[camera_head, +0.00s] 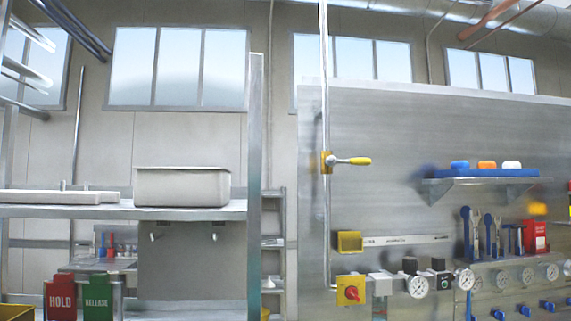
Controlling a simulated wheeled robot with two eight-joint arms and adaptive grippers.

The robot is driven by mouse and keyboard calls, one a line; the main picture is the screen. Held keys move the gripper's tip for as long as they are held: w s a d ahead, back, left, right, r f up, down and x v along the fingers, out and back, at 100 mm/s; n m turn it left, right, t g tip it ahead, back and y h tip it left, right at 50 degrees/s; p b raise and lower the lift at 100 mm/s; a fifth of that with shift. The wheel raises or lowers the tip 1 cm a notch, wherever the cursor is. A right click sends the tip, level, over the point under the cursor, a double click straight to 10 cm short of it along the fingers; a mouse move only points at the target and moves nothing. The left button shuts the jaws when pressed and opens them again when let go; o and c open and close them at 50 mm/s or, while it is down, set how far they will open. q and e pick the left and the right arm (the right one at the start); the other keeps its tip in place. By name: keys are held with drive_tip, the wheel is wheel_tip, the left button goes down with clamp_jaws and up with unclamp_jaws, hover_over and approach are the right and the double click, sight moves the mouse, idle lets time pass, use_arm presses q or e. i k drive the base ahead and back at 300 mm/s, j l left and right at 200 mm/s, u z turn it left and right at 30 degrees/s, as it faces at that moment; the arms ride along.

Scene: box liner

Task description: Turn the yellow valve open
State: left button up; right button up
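The yellow valve (328,161) sits on a thin vertical metal pipe (325,80) in front of a large steel panel. Its lever handle (352,161) is grey metal with a yellow grip at the end. The lever points to the right, roughly level and crosswise to the pipe. Neither of my grippers is in view, and nothing touches the valve.
Below the valve are a yellow box (349,242), a red knob (351,291) on a yellow plate, and gauges (418,287). A shelf (480,182) with coloured blocks juts out at right. A steel post (255,185) and shelving stand at left.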

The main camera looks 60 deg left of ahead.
sight(330, 162)
drive_tip(key=u, duration=1.8)
drive_tip(key=i+l, duration=0.25)
drive_tip(key=i+u, duration=0.05)
drive_tip(key=i, duration=0.05)
